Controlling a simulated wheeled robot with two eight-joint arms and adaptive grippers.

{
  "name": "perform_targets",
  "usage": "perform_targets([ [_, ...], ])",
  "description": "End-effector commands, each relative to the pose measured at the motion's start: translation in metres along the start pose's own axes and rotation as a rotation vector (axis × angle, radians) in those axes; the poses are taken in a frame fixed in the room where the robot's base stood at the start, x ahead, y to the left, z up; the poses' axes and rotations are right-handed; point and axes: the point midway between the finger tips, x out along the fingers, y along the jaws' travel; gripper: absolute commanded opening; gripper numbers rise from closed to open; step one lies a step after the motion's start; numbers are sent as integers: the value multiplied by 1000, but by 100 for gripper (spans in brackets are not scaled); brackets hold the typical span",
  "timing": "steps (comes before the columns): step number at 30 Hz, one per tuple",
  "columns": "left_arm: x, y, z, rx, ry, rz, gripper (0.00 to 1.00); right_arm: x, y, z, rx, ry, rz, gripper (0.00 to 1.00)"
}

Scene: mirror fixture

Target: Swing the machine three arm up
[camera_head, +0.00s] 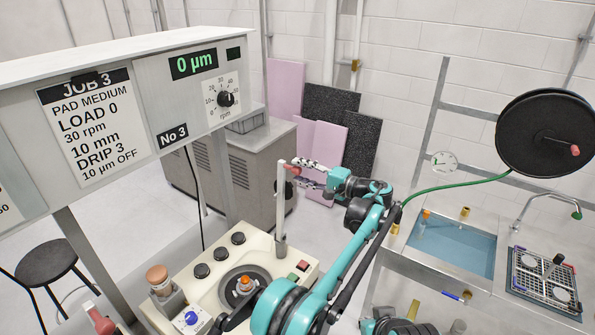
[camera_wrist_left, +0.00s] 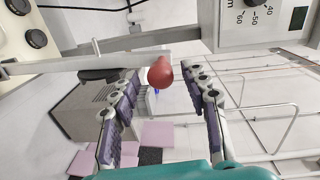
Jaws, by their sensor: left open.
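Machine three (camera_head: 215,290) has a cream top with a round dark plate (camera_head: 232,287) and black knobs. Its pale arm (camera_head: 281,215) stands upright from a post at the back right of this top. A red ball knob (camera_head: 294,170) sits near the arm's upper end. My left gripper (camera_head: 298,173) is open at the knob, with a finger above and below it. In the left wrist view the knob (camera_wrist_left: 160,74) lies between the tips of my left gripper (camera_wrist_left: 163,72), with gaps on both sides. My right gripper is not in view.
The No 3 panel (camera_head: 200,80) reads 0 µm and hangs over the machine's left. A grey cabinet (camera_head: 240,165) stands behind. A sink (camera_head: 450,245), a rack (camera_head: 545,280) and a hose reel (camera_head: 545,133) are at the right. A black stool (camera_head: 45,262) stands left.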

Motion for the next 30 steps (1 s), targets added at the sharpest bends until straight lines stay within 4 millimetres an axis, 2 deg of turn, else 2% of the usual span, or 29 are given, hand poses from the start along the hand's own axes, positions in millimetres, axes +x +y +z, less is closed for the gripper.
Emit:
perform_targets([
  [3, -28, 0, -1, 0, 5, 0, 45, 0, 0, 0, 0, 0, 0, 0],
  [9, -71, 1, -2, 1, 5, 0, 45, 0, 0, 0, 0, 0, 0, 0],
  [15, -97, 1, -2, 1, 3, 0, 45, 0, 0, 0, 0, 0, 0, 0],
  [26, -103, 1, -2, 1, 2, 0, 45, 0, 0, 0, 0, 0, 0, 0],
  [30, -94, 0, 2, 3, -2, 17, 45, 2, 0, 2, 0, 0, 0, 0],
])
